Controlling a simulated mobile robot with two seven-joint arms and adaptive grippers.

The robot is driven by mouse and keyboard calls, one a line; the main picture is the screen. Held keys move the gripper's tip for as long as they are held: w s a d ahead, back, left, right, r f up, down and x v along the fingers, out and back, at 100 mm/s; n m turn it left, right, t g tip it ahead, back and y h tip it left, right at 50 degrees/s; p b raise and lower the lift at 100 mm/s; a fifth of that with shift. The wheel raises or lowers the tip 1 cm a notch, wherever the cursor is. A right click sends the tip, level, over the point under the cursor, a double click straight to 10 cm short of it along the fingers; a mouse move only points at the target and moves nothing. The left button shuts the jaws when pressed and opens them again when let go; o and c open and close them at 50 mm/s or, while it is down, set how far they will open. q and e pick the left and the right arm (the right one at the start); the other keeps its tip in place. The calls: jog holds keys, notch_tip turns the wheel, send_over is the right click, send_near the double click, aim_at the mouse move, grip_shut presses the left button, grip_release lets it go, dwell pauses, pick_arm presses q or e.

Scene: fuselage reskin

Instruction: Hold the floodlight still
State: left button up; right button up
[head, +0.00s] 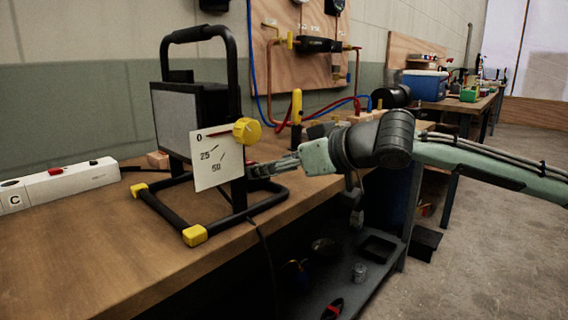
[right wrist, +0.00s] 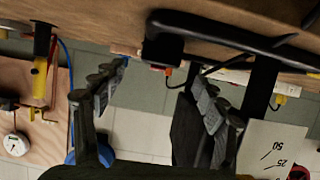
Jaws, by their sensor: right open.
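The floodlight (head: 178,115) stands upright at the left of the wooden bench, with a black tube stand, yellow feet and a yellow knob (head: 247,131). A white card (head: 216,156) marked 0, 25 and 50 is at its side; part of the card (right wrist: 268,145) shows in the right wrist view. My right gripper (head: 256,170) is beside the stand, behind the card's right edge. In the right wrist view, my right gripper (right wrist: 161,80) has its fingers apart. The stand's black tubes (right wrist: 225,37) run close past the fingers; contact cannot be told. My left gripper is out of view.
A white power strip (head: 62,184) lies left of the floodlight. A cable hangs over the bench's front edge. A pipe board (head: 312,75) with hoses is on the wall behind. A lower shelf (head: 345,290) holds small items.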

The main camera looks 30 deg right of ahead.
jog(key=x, duration=0.7)
jog(key=shift+w+f, duration=0.15)
jog(key=shift+c, duration=0.4)
grip_shut()
dwell(0.4)
